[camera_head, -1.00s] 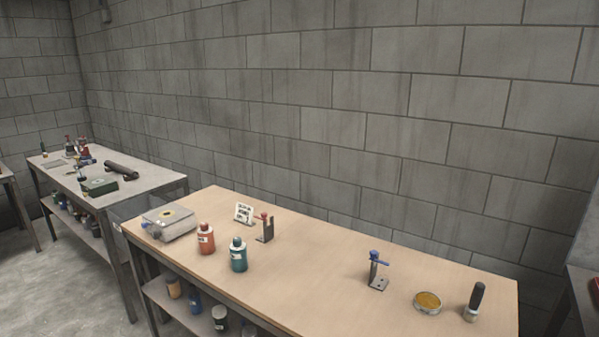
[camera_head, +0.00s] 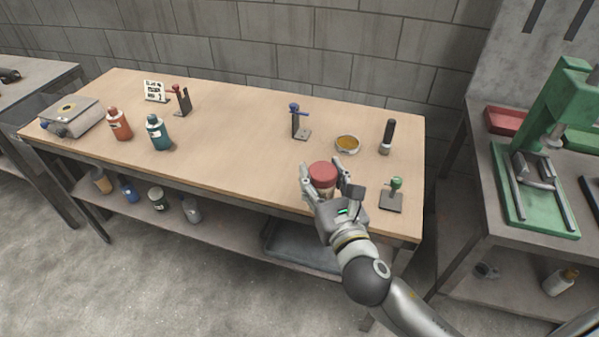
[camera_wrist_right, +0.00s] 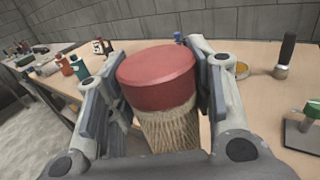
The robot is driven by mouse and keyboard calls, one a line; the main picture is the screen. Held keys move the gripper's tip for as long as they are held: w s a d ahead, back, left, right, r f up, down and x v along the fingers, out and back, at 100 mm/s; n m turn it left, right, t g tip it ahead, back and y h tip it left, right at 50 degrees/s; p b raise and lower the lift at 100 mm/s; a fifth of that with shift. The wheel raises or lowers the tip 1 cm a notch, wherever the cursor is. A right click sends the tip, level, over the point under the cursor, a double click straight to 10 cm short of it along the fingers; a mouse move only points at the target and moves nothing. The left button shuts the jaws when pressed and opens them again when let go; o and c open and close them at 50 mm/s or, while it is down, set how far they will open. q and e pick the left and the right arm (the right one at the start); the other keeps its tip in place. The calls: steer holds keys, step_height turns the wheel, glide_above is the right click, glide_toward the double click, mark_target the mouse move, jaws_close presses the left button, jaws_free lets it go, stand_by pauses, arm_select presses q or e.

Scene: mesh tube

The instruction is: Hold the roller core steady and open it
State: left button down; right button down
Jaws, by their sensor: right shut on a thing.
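The roller core (camera_head: 322,176) has a flat red cap and stands upright over the front edge of the wooden table, between the fingers of my right gripper (camera_head: 325,184). The right wrist view shows its red cap (camera_wrist_right: 156,76) above a tan, mesh-like body (camera_wrist_right: 168,130). My right gripper is shut on it, with a finger on each side. The cap is on the core. The lower part of the core is hidden by the gripper. My left gripper is not in view.
The table (camera_head: 240,130) holds a blue-handled stand (camera_head: 299,122), an amber dish (camera_head: 347,144), a black-handled tool (camera_head: 387,137) and a green-knobbed stand (camera_head: 393,196). Orange (camera_head: 119,124) and teal bottles (camera_head: 158,133) stand left. A green press (camera_head: 545,150) is right. The table's middle is clear.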

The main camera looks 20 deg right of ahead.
steer(key=w+f+b, duration=0.1)
steer(key=w+f, duration=0.2)
steer(key=w, duration=1.2)
steer(key=shift+w+d+f+b, duration=0.45)
steer(key=shift+w+f, duration=0.3)
steer(key=shift+f, duration=0.65)
steer(key=shift+w+d+f+b, duration=0.2)
steer(key=shift+w+f+b, duration=0.5)
steer(key=shift+f, duration=0.75)
steer(key=shift+w+d+f+b, duration=0.4)
steer(key=shift+w+f, duration=0.4)
steer(key=shift+f, duration=0.6)
steer(key=shift+f, duration=0.15)
steer(key=c, duration=0.7)
jaws_free()
